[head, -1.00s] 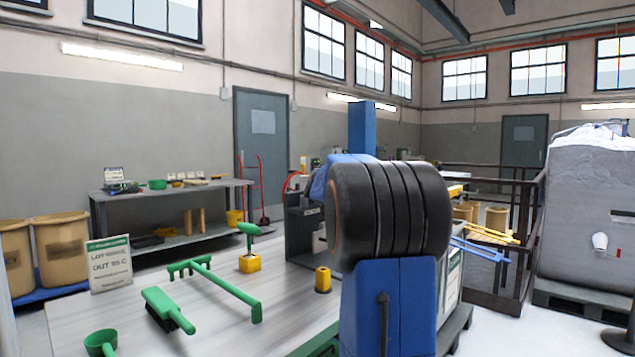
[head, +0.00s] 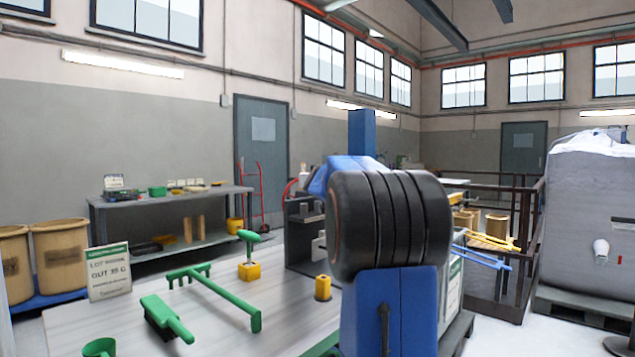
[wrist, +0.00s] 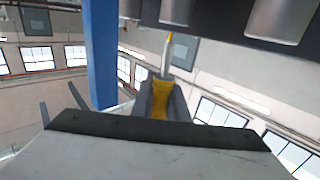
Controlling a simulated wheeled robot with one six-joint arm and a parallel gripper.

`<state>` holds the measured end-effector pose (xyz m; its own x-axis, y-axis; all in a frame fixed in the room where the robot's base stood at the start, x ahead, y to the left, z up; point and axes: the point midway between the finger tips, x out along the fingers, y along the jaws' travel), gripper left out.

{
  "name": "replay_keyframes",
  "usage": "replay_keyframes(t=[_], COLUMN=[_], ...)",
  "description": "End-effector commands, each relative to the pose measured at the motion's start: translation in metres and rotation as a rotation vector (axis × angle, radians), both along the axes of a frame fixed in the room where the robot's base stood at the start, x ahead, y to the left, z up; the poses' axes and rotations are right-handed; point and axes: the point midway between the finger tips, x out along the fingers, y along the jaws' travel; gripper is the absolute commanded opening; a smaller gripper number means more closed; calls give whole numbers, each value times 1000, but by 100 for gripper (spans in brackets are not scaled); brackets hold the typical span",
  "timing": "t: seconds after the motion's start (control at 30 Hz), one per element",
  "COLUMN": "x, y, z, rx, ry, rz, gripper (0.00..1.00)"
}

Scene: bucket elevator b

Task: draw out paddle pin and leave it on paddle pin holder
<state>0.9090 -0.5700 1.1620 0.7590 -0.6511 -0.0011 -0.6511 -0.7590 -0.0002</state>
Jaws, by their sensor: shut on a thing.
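In the wrist view my gripper (wrist: 163,98) is shut on a yellow grip, which I take to be the handle of the paddle pin (wrist: 164,97). A pale metal shaft with a yellow tip extends beyond the fingers, below dark machinery with metal cylinders. I cannot tell whether the shaft is clear of that machinery. In the head view my black and blue arm hides the gripper and the pin. A short yellow post with a dark top (head: 323,287) stands on the table left of my arm; it may be the paddle pin holder, and nothing shows in it.
The pale table (head: 215,325) carries a green rake (head: 225,297), a green brush (head: 166,317), a green tool in a yellow block (head: 249,271) and a sign (head: 108,272). A dark machine frame (head: 300,232) stands behind. A railing and a large grey bag (head: 590,220) are at right.

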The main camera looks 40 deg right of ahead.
Motion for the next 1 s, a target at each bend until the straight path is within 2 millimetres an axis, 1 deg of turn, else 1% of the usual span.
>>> replay_keyframes(t=[0.5,1.0], x=[0,-2], y=[0,0], z=[17,21], rx=[0,-1], ry=[-1,-1], rz=[2,4], gripper=[0,0])
